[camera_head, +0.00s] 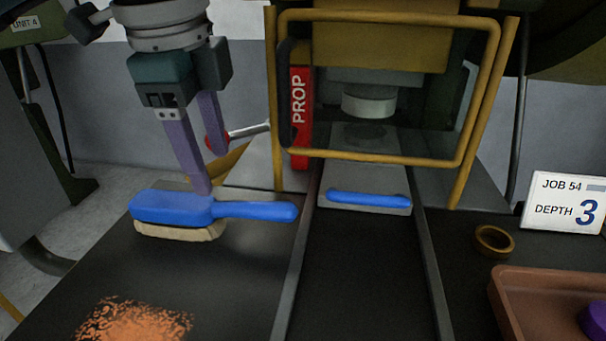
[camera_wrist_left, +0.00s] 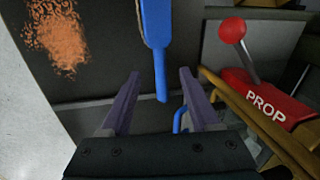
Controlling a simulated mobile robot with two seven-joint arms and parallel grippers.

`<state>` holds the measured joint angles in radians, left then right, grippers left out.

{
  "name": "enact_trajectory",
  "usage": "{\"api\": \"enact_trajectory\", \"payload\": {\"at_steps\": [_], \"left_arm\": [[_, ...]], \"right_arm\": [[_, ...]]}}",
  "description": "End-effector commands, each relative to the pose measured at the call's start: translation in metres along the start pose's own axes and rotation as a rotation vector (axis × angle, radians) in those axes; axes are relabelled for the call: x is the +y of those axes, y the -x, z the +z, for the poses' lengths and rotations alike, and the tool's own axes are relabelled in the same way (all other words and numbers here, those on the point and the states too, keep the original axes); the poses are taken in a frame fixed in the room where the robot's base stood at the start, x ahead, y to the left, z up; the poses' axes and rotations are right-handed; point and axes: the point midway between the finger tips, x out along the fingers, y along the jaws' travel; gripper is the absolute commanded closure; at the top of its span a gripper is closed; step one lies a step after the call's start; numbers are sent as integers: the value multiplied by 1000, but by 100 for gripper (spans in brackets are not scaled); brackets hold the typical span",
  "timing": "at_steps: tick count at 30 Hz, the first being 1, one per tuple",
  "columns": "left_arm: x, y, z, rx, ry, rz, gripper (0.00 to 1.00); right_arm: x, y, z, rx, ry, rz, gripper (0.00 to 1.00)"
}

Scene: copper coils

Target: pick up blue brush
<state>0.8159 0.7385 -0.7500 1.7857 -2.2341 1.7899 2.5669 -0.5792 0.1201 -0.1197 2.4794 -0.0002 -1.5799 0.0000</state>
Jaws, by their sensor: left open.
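The blue brush (camera_head: 170,206) lies bristles down on the dark bench top at the left in the head view, its handle pointing right. In the left wrist view its blue handle (camera_wrist_left: 158,45) comes down from the top, its end between my fingers in the picture. My left gripper (camera_head: 212,172) is open with two purple fingers, over the far side of the brush. In the left wrist view the gripper (camera_wrist_left: 159,73) has nothing clasped; whether a finger touches the brush I cannot tell. My right gripper is not in view.
A press with a yellow guard frame (camera_head: 374,157) stands behind, with a red PROP bar (camera_head: 301,118) beside it. A blue handle (camera_head: 368,199) fronts its slide. Orange bits (camera_head: 135,320) lie near the brush. A copper ring (camera_head: 493,240) and brown tray (camera_head: 528,277) are at right.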

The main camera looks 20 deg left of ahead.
Motion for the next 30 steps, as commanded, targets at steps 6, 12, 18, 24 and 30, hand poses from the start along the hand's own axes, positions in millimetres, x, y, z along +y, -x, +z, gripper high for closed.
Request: {"api": "enact_trajectory", "payload": {"at_steps": [6,12,18,24,30], "left_arm": [[1,-34,3,-12,9,3,38],[0,-52,4,-11,7,3,38],[0,-84,8,-9,6,4,38],[-1,-97,8,-8,4,2,38],[-1,-96,8,-8,4,2,40]], "right_arm": [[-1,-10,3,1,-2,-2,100],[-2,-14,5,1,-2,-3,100],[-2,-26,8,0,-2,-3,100],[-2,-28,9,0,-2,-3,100],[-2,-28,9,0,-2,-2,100]]}}
